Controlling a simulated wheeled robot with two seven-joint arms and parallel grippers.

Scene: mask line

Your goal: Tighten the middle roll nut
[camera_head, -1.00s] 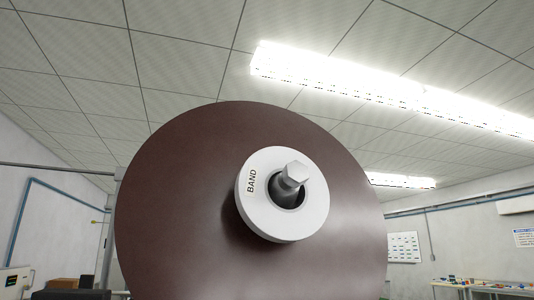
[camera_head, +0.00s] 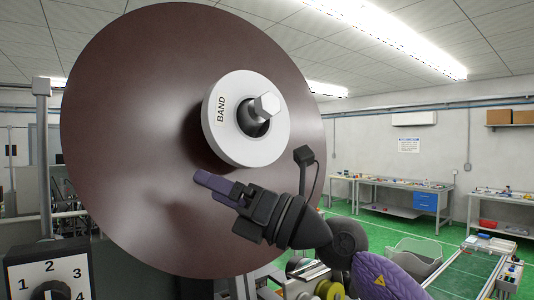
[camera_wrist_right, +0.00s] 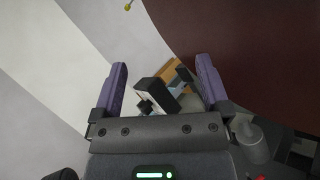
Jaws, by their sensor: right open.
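The middle roll is a large dark brown disc (camera_head: 130,130) filling the left and middle of the head view. A white collar marked BAND (camera_head: 229,135) sits at its centre. A grey hex nut (camera_head: 266,105) stands out from the collar on a short shaft. My right gripper (camera_head: 218,187) is below and left of the collar, in front of the disc and apart from the nut. In the right wrist view its two purple fingers (camera_wrist_right: 162,80) are spread with nothing held between them. The brown disc edge (camera_wrist_right: 235,50) shows there at upper right. My left gripper is not in view.
A dial panel with numbers (camera_head: 48,272) stands at the lower left, beside a grey post (camera_head: 43,150). Workbenches (camera_head: 400,190) line the back right wall. A clear bin (camera_head: 415,256) stands on the green floor. Machine parts sit below my right arm.

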